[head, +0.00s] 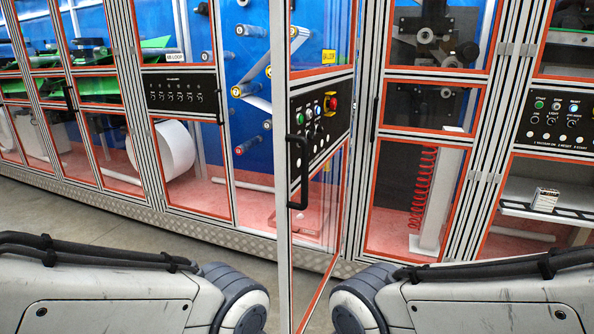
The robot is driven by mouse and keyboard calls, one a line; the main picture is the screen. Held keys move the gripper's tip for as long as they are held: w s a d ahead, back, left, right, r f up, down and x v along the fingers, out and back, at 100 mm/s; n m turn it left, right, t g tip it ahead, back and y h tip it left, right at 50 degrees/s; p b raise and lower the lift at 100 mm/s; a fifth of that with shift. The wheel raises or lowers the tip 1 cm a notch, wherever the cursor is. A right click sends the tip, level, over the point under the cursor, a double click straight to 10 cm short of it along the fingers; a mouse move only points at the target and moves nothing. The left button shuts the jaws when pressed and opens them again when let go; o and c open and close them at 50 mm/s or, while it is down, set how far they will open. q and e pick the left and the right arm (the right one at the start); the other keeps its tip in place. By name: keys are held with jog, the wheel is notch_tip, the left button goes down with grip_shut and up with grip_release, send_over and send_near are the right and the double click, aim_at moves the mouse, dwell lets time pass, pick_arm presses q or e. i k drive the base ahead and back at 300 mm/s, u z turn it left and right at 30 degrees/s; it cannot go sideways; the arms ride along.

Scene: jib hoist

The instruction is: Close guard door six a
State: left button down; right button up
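A guard door (282,235) with a grey metal frame, orange-edged clear panes and a small yellow label (328,57) stands swung out from the machine, edge toward me, in the middle of the head view. The label's text is too small to read surely. A black vertical pull handle (297,172) is on its near edge. The door carries a black panel with buttons and a red knob (332,102). The opening to its left shows rollers and a blue back wall (262,60). Neither gripper is in view; only my arm links show at the lower left and lower right, either side of the door.
Shut framed panels stand to the left, with a white roll (175,148) behind one, and to the right, with a red coiled hose (421,185). A small box (544,200) sits on a shelf at right. Grey floor (60,215) is free in front of the left panels.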

aim_at(295, 94)
jog(key=u, duration=0.05)
jog(key=i, duration=0.85)
jog(key=z, duration=0.65)
